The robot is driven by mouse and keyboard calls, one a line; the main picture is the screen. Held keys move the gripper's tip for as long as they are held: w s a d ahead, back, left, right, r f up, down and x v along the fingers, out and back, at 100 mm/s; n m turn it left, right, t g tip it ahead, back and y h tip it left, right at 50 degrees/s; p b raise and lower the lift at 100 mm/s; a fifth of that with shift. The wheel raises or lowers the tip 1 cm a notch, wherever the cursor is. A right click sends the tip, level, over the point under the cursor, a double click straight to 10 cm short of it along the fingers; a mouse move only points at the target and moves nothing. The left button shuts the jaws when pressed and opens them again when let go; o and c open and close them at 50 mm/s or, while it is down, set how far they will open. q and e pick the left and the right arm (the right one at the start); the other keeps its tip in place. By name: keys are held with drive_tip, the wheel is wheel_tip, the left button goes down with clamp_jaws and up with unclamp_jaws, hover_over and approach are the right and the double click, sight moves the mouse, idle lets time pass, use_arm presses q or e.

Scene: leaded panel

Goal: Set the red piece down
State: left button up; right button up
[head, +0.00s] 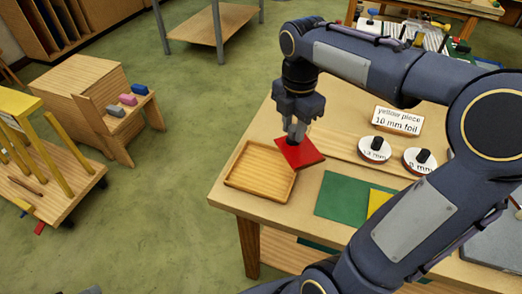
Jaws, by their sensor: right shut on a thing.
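My right gripper (297,133) points down over the workbench and is shut on a square red piece (302,154). The red piece is tilted in the picture and overlaps the right rim of a shallow wooden tray (237,190). The visible part of the tray is empty. I cannot tell how high the red piece is above the tray. The gripper hides part of the red piece's back edge. My left gripper does not show.
A green piece (338,196) and a yellow piece (378,201) lie right of the tray, partly behind my arm. Two round knobbed discs (374,150) and a sign reading "yellow piece 10 mm foil" (398,121) stand farther back. The bench's left edge is close to the tray.

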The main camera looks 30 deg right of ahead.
drive_tip(key=w+a+f, duration=0.1)
drive_tip(key=f, duration=0.1)
drive_tip(key=w+a+f, duration=0.4)
drive_tip(key=shift+w+a+f, duration=0.1)
drive_tip(key=shift+f, duration=0.05)
drive_tip(key=f, duration=0.3)
drive_tip(key=shift+w+a+f, duration=0.1)
drive_tip(key=shift+w+a, duration=0.2)
drive_tip(key=shift+f, duration=0.4)
drive_tip(key=o, duration=0.9)
drive_tip(key=shift+f, duration=0.15)
